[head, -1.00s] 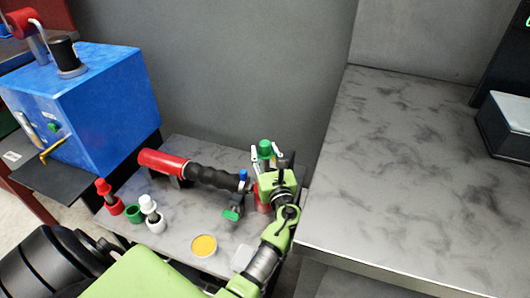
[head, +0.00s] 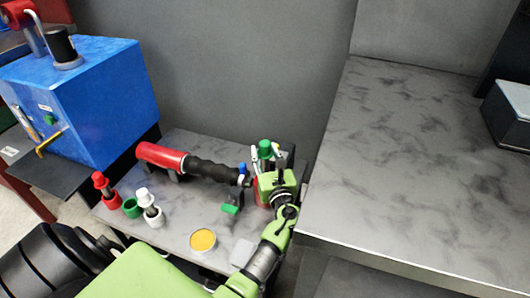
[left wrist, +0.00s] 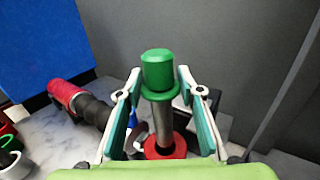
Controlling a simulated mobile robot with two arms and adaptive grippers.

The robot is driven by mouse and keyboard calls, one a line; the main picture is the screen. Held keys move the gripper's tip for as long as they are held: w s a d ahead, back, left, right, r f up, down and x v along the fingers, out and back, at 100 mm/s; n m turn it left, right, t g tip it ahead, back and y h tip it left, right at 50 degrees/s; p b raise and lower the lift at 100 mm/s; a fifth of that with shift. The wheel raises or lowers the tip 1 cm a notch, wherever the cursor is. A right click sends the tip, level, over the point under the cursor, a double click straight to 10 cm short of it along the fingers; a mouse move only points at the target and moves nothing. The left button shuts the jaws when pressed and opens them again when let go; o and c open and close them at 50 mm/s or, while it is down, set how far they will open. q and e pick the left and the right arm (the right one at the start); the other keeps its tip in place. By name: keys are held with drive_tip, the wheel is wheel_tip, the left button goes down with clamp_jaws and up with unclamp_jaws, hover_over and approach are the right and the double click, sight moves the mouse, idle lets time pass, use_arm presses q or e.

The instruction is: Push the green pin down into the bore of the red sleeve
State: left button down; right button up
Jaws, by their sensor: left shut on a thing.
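The green pin (head: 265,147) stands roughly upright at the right end of the low bench. In the left wrist view its green head (left wrist: 158,70) is on top and its metal shaft (left wrist: 162,120) runs down to the red sleeve (left wrist: 178,149). The shaft's lower end meets the dark bore; how deep it sits is hidden. My left gripper (left wrist: 159,77) is shut on the green pin, with a fingertip on each side of the head near its collar. In the head view the left gripper (head: 265,157) partly hides the red sleeve (head: 262,190). My right gripper is not in view.
A red cylinder with a black ribbed grip (head: 208,172) lies just left. Red (head: 104,187) and white (head: 149,203) pieces, a green ring (head: 131,208) and a yellow-filled dish (head: 203,241) stand further left. A higher grey worktop (head: 400,160) bounds the right side.

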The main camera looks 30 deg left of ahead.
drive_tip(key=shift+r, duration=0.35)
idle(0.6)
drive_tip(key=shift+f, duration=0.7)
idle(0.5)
use_arm(q)
drive_tip(key=shift+p, duration=0.3)
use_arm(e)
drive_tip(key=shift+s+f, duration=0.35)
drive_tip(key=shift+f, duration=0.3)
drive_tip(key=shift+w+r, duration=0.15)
